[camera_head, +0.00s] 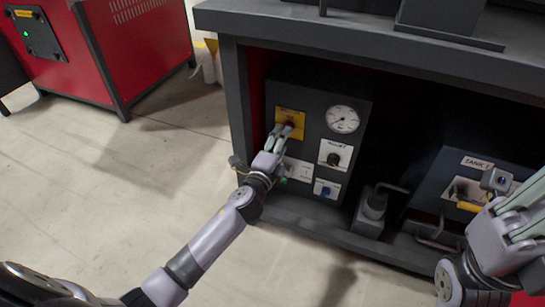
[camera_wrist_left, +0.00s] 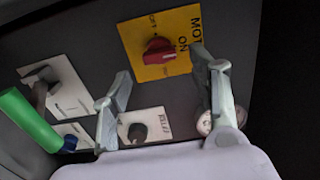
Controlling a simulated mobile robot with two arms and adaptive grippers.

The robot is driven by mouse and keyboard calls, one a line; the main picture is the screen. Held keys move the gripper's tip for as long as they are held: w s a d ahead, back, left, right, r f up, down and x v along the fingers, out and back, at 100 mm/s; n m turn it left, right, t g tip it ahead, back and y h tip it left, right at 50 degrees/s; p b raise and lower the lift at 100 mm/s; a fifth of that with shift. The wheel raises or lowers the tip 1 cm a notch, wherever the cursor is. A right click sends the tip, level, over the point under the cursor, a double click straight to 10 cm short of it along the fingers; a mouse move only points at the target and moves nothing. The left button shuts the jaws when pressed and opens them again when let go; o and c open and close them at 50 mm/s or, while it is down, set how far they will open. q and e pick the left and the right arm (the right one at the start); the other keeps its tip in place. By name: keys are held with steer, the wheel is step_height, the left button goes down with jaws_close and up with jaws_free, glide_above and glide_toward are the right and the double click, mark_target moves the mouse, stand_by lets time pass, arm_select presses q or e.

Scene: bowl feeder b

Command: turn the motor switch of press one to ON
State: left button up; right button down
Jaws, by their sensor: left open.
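The motor switch is a red knob (camera_wrist_left: 158,50) on a yellow plate (camera_wrist_left: 130,38) marked OFF and ON, with a partly cut label beginning MOT. In the head view the yellow plate (camera_head: 285,113) sits at the upper left of a dark control panel; my fingers partly cover its lower part. My left gripper (camera_wrist_left: 160,68) is open, its two fingers either side of and below the knob in the wrist view. I cannot tell whether they touch it or which mark it points to. In the head view the left gripper (camera_head: 284,130) reaches up to the plate. My right gripper (camera_head: 518,212) is at the right edge; its opening is unclear.
The panel also carries a round gauge (camera_head: 342,119), a black knob on a white plate (camera_head: 336,155) and a blue switch (camera_head: 326,188). A box labelled TANK (camera_head: 477,163) stands to the right. A dark frame post (camera_head: 238,110) borders the panel's left; floor is clear in front.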

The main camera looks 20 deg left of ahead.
arm_select(q)
steer(key=s, duration=0.8)
steer(key=shift+s+a, duration=0.15)
steer(key=shift+s, duration=0.05)
